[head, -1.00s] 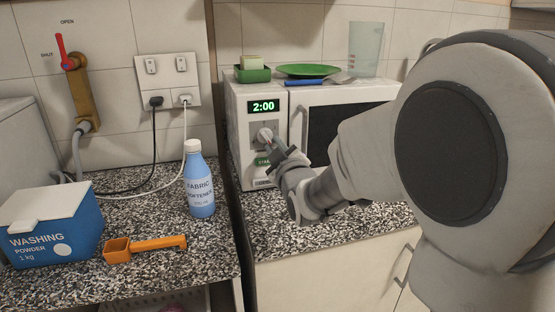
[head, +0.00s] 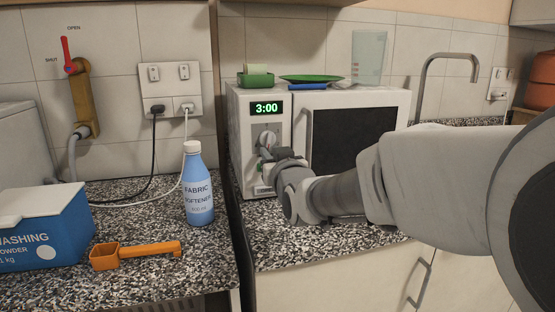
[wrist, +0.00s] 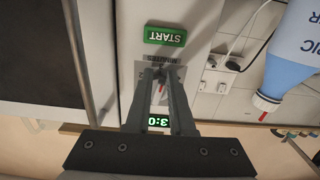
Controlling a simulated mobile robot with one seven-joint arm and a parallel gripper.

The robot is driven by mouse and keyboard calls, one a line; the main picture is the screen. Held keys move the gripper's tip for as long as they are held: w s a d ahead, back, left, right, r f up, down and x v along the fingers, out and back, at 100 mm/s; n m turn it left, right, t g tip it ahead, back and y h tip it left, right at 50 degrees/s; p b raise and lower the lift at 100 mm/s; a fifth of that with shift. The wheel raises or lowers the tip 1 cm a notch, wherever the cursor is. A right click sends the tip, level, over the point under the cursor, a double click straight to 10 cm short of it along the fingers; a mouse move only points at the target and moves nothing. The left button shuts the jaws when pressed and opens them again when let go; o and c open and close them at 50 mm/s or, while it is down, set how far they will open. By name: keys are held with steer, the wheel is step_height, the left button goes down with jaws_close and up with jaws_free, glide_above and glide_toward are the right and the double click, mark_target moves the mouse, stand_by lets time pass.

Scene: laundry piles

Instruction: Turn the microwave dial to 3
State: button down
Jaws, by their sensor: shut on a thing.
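The white microwave (head: 245,185) stands on the right counter, and its green display (head: 266,108) reads 3:00. The round grey dial (head: 267,136) is below the display on the control panel. My gripper (head: 264,152) reaches it from the lower right and is shut on the dial. In the wrist view, upside down, my gripper's fingers (wrist: 161,82) close over the dial and hide most of it.
A soap dish (head: 255,80), a green plate (head: 312,78) and a clear jug (head: 368,58) sit on the microwave.

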steer(key=shift+a+r, duration=0.25)
steer(key=shift+r, duration=0.5)
steer(key=c, duration=0.7)
jaws_free()
steer(key=shift+f, duration=0.1)
steer(key=shift+o, duration=0.7)
steer(key=shift+d+f, duration=0.1)
steer(key=shift+f, duration=0.1)
steer(key=v, duration=1.7)
steer(key=shift+s+p, duration=0.2)
steer(key=shift+p, duration=0.2)
steer(key=shift+f, duration=0.1)
